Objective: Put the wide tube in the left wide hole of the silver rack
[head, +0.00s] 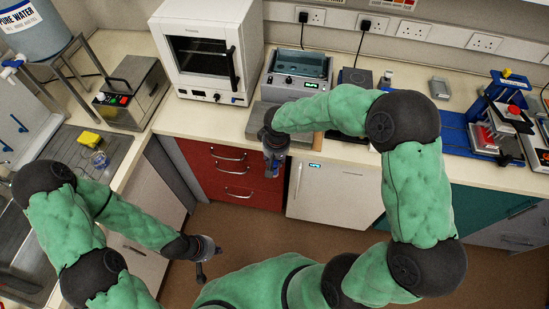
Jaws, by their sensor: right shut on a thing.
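My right gripper (272,170) points down in front of the counter's front edge, above the red drawers. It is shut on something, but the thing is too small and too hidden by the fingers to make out. My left gripper (201,276) hangs low over the floor, away from the counter. Its fingers are too small to tell whether they are open or shut. I cannot make out the wide tube or the silver rack. My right forearm and wrist cover part of the counter behind the gripper.
A grey slab (259,122) lies on the counter (205,116) behind my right wrist. A white oven (205,45) and a silver bath-like device (301,68) stand behind it. A sink with a yellow sponge (90,139) is at the left. A blue stand (484,117) is at the right.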

